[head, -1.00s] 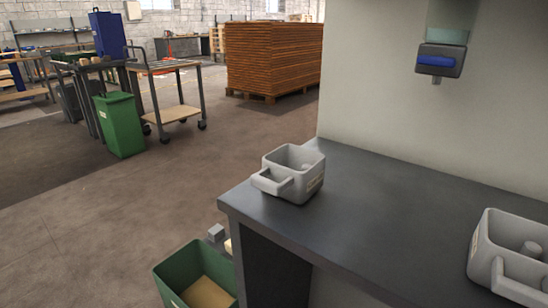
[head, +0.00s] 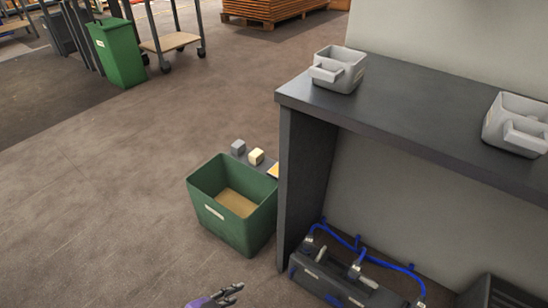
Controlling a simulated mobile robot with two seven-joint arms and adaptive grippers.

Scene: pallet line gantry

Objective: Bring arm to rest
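Part of a gripper with a purple body and dark fingers (head: 228,293) shows at the bottom edge of the head view, left of centre. It appears to be my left gripper, pointing to the right over the floor. Only its tip is in the picture, and I cannot tell whether its fingers are apart or closed. I see nothing held in it. It is in front of the green bin and apart from it in the picture. My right gripper and the rest of both arms are out of view.
A green open bin (head: 225,228) stands left of the dark table (head: 400,95), with small blocks (head: 256,157) behind it. Two grey trays (head: 342,68) (head: 517,124) sit on top. A dark unit with blue hoses (head: 340,280) lies below. The left floor is clear.

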